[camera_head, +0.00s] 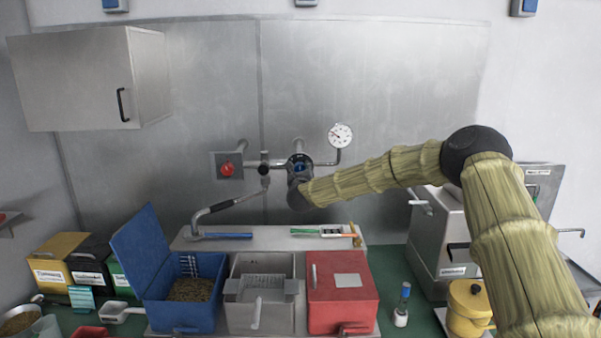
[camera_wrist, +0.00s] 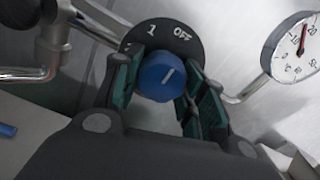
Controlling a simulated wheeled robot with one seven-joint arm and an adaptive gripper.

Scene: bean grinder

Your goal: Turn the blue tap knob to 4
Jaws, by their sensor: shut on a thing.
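Below stand a blue bin (camera_head: 184,318), a grey bin (camera_head: 262,318) and a red box (camera_head: 343,312).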

